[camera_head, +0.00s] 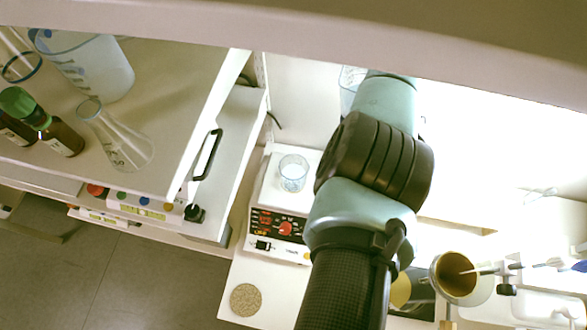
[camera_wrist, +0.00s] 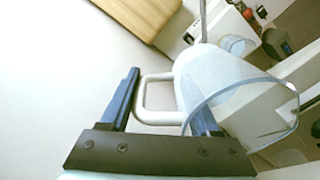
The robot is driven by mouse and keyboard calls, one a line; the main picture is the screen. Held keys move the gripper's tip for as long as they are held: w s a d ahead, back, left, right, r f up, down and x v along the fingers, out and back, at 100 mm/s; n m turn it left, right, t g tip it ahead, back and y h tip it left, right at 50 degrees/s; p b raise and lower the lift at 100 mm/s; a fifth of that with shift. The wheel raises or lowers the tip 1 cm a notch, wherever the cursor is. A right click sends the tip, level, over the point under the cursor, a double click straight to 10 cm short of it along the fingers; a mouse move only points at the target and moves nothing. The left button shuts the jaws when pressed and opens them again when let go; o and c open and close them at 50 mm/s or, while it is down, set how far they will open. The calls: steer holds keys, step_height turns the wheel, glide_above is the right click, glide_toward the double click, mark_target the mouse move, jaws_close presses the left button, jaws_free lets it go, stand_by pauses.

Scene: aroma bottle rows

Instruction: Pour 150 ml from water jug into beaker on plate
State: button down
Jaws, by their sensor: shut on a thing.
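The water jug (camera_wrist: 225,85) is a large clear, pale bluish vessel with a loop handle (camera_wrist: 142,98). My gripper (camera_wrist: 160,92) is shut on the handle, with its blue fingers on either side. Much of the jug lies behind the right finger. In the head view a small part of the jug (camera_head: 350,82) shows beyond my arm, which hides the gripper. The beaker (camera_head: 293,173) is small and clear and stands on the white plate (camera_head: 268,192) with a dark control panel. The beaker (camera_wrist: 236,45) also shows beyond the jug in the wrist view. I cannot tell its water level.
A raised shelf (camera_head: 182,105) at left holds a large beaker (camera_head: 88,66), a conical flask (camera_head: 118,140) and brown bottles (camera_head: 60,138). A round speckled disc (camera_head: 246,299) lies in front of the plate.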

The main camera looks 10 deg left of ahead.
steer(key=shift+w+d+f+y+b, duration=0.25)
steer(key=shift+f+b, duration=0.25)
steer(key=shift+b, duration=2)
steer(key=b, duration=0.3)
steer(key=shift+s+g+y, duration=0.15)
steer(key=shift+g+y, duration=0.1)
steer(key=shift+g, duration=0.05)
steer(key=shift+r, duration=0.1)
